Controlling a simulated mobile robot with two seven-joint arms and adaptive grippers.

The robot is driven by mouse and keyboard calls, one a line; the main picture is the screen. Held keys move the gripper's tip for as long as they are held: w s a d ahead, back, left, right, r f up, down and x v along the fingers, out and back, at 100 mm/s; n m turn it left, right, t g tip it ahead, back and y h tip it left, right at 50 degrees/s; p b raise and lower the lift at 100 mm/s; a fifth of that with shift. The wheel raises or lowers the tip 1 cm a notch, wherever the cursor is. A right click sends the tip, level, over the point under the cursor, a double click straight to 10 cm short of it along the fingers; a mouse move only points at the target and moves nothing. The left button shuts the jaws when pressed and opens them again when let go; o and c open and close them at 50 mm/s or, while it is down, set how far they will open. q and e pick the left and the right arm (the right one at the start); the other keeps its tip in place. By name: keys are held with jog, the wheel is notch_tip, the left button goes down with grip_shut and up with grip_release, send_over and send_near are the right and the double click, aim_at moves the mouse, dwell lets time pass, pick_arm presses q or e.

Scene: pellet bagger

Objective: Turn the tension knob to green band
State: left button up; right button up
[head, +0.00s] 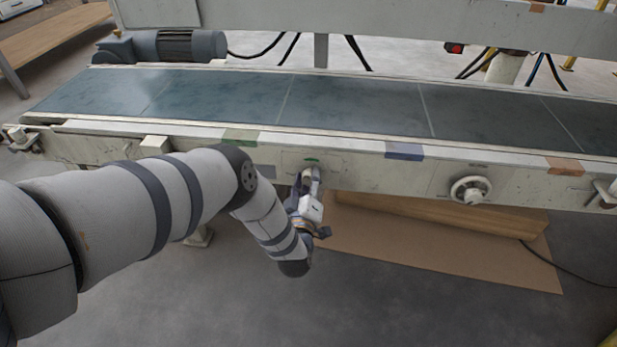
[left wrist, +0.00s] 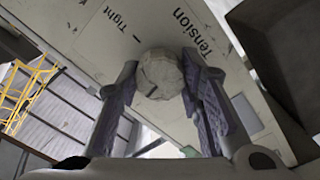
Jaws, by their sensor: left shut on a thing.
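The tension knob (left wrist: 160,75) is a pale, faceted round knob on a light panel in the left wrist view. A dark mark shows on its face. The panel has the words "Tension" and "Tight" beside it. My left gripper (left wrist: 160,84) has one finger on each side of the knob and is shut on it. In the head view my left gripper (head: 309,176) reaches the conveyor's front rail, hiding most or all of the knob. My right gripper is not in view.
The conveyor belt (head: 340,105) runs across behind the rail. Green (head: 240,136), blue (head: 404,151) and orange (head: 565,167) patches mark the rail. A handwheel (head: 471,189) sticks out to the right. A wooden board (head: 440,212) lies below on cardboard.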

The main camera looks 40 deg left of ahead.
pick_arm(q)
jog(key=shift+m, duration=0.9)
jog(key=o, duration=1.2)
jog(key=shift+c, duration=0.2)
jog(key=shift+s, duration=0.1)
jog(key=v, duration=1.2)
